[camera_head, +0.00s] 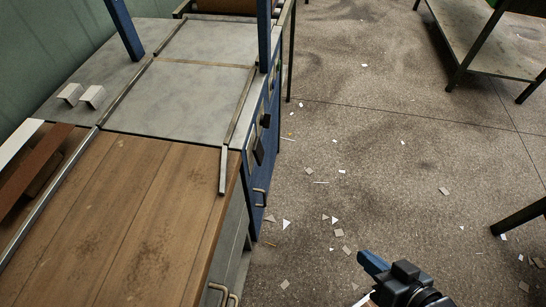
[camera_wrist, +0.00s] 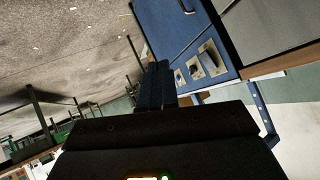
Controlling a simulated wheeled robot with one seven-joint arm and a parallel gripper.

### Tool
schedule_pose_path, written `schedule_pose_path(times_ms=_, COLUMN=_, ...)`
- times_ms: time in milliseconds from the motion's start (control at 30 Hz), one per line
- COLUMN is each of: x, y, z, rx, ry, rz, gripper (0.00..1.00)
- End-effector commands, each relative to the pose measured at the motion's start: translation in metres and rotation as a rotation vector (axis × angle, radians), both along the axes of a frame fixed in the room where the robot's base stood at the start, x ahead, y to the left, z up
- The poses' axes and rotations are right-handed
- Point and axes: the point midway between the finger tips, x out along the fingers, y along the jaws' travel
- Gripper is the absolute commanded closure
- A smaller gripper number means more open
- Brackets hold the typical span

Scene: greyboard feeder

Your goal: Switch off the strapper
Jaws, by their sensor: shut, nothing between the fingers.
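The strapper (camera_head: 180,85) is a blue machine with a grey metal top and upright blue posts, at the upper left of the head view. Its blue side panel faces the aisle and carries dark controls (camera_head: 259,150), seen at a steep angle. In the wrist view the blue panel (camera_wrist: 170,30) shows pale plates with dark switches (camera_wrist: 211,58); their positions are too small to read. My gripper (camera_head: 368,262) is shut and empty, over the floor to the right of the machine and apart from it. Its fingertips (camera_wrist: 158,68) show beside the panel in the wrist view.
A wooden table (camera_head: 125,215) adjoins the strapper at the front left, with drawer-like handles on its side. A metal table (camera_head: 495,40) stands at upper right. The floor between is open, with scattered scraps.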

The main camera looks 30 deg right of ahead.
Motion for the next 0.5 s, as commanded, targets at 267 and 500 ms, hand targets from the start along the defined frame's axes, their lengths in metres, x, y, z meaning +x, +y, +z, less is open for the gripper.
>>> schedule_pose_path(times_ms=267, x=0.052, y=-0.013, z=-0.075, rx=0.268, ry=0.127, rz=-0.068, gripper=1.00)
schedule_pose_path(times_ms=500, x=0.106, y=-0.021, z=-0.105, rx=0.524, ry=0.183, rz=-0.066, gripper=1.00)
